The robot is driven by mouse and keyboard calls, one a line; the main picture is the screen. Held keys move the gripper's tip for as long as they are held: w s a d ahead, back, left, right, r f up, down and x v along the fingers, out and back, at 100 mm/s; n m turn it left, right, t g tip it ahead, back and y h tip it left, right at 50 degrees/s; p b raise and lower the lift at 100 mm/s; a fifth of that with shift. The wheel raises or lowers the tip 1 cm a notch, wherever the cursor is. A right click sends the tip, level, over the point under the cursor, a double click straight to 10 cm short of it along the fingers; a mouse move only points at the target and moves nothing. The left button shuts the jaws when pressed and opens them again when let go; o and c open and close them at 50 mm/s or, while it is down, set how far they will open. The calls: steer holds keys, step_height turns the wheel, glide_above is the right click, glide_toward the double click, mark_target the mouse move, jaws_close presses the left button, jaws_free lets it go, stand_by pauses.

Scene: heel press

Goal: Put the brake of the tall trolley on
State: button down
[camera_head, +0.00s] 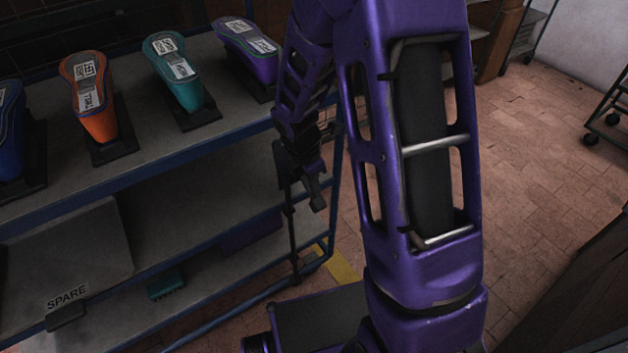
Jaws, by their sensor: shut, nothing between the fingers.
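A dark trolley frame with black castors (592,138) shows in part at the right edge. I cannot tell whether it is the tall trolley, and no brake pedal can be made out on it. My arm hides much of the middle.
Blue, orange (97,115), teal (175,75) and purple (246,48) shoe-shaped pieces stand on the top shelf. A grey SPARE box (70,265) is below. Brick floor (540,150) is clear at right. A dark wooden surface (585,290) fills the lower right.

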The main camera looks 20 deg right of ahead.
steer(key=shift+s+f, duration=0.2)
steer(key=shift+f, duration=0.4)
stand_by(0.3)
